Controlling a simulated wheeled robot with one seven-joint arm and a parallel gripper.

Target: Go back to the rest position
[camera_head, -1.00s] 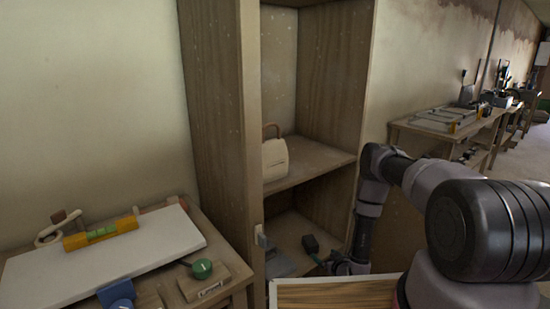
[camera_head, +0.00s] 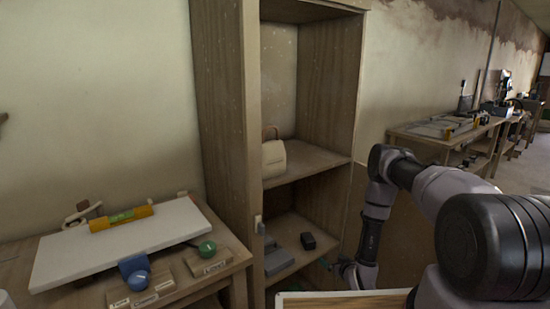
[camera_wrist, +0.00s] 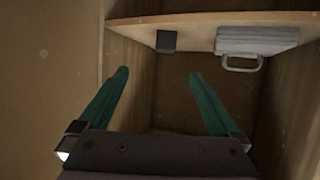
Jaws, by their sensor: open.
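My gripper (camera_wrist: 158,82) is open and empty in the wrist view, its two green fingers spread wide apart in front of the wooden cabinet. In the head view my gripper (camera_head: 336,267) is small and partly hidden at the cabinet's lower right. The cabinet (camera_head: 225,120) stands open at the centre. A small black object (camera_head: 308,241) sits on its lower shelf, apart from the fingers; it also shows in the wrist view (camera_wrist: 166,41). A grey case with a handle (camera_head: 278,258) lies to its left and also shows in the wrist view (camera_wrist: 257,40).
A cream bag-like object (camera_head: 274,158) sits on the upper shelf. At left, a wooden table (camera_head: 22,262) bears a white board (camera_head: 120,243), a yellow level (camera_head: 121,218) and coloured knobs. A long workbench (camera_head: 445,142) with tools runs along the right wall.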

